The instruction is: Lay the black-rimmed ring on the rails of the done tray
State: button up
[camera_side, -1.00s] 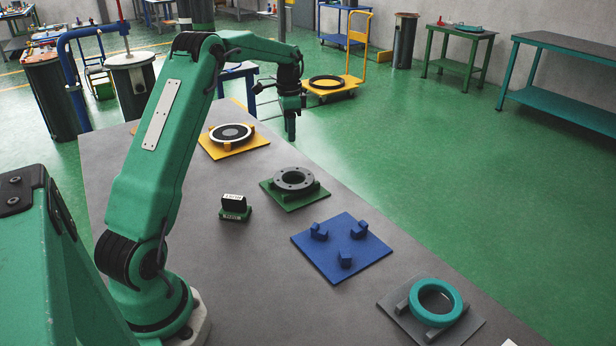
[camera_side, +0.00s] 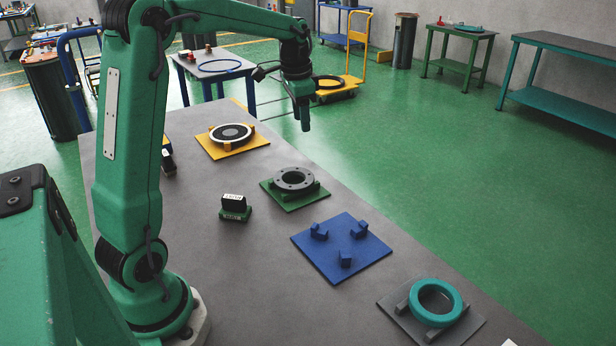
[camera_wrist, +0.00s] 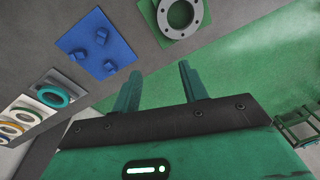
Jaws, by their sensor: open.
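A round piece with a white outer edge, a black band and a grey middle (camera_side: 231,132) lies on a yellow tray (camera_side: 222,150) at the far end of the table; it fits the black-rimmed ring best. The blue tray (camera_side: 325,262) holds only small posts. It is also in the wrist view (camera_wrist: 78,50). I see no label marking the done tray. My gripper (camera_side: 306,125) hangs in the air to the right of the yellow tray, apart from every piece. In the wrist view its two fingers (camera_wrist: 160,82) are spread with nothing between them.
A grey flange with holes (camera_side: 293,180) sits on a green tray (camera_side: 287,203). A teal ring (camera_side: 436,318) rests on a grey tray with rails (camera_side: 467,330). A labelled block (camera_side: 234,207) stands on the bare grey table (camera_side: 215,265). Open floor lies right of the table.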

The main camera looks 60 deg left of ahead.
jog(key=s+d+r+n+t, duration=0.2)
jog(key=s+d+r, duration=0.2)
jog(key=s+d, duration=0.7)
jog(key=s+d+f+n+t, duration=0.1)
jog(key=s+d+f+t, duration=0.1)
jog(key=s+d, duration=0.5)
jog(key=s+f, duration=0.1)
jog(key=s, duration=0.2)
jog(key=shift+s+d+f+h, duration=0.2)
jog(key=shift+f+h, duration=0.1)
jog(key=shift+f, duration=0.1)
